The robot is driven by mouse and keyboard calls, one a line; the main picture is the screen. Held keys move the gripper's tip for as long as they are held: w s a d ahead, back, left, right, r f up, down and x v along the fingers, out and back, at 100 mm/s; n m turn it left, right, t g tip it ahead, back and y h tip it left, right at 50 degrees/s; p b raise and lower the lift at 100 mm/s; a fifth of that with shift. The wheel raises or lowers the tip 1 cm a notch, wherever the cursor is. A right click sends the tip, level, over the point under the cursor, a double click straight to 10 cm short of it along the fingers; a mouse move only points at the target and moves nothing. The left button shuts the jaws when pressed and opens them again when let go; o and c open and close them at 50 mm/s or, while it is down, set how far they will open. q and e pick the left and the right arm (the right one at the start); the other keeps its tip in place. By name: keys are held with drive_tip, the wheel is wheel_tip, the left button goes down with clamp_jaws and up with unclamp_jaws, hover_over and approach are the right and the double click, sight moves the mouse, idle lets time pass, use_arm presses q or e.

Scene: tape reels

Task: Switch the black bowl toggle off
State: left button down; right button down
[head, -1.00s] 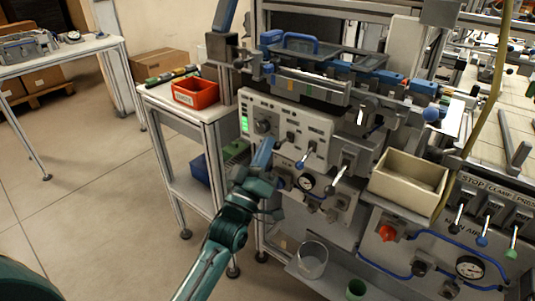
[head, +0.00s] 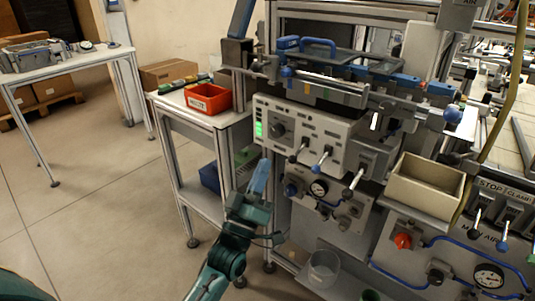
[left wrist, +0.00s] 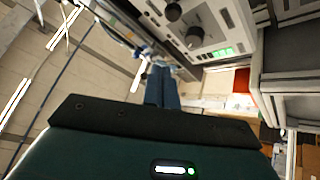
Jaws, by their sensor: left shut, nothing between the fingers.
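A control panel (head: 340,140) carries a row of toggles with ball ends. The leftmost toggle has a black ball (head: 293,158). The levers hang downward and outward. My left gripper (head: 263,167) is shut and empty, left of and slightly below the black-ball toggle, apart from it. In the left wrist view the shut blue fingers (left wrist: 163,85) point toward the panel's edge; I cannot tell which toggle shows there. My right gripper is out of view.
A black rotary knob (head: 277,129) and green lights (head: 259,129) are at the panel's left. A gauge (head: 319,188) sits below. A side table with a red bin (head: 208,98) stands left, and a beige bin (head: 426,187) right.

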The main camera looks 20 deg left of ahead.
use_arm(q)
drive_tip(key=shift+w+f+v, duration=0.15)
drive_tip(key=shift+f+v, duration=0.05)
drive_tip(key=shift+v, duration=0.95)
drive_tip(key=shift+w+f+v, duration=0.1)
drive_tip(key=shift+f+v, duration=0.1)
drive_tip(key=shift+v, duration=0.9)
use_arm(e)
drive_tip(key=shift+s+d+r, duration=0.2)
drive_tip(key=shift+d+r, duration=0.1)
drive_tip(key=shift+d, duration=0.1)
use_arm(q)
drive_tip(key=shift+d, duration=0.1)
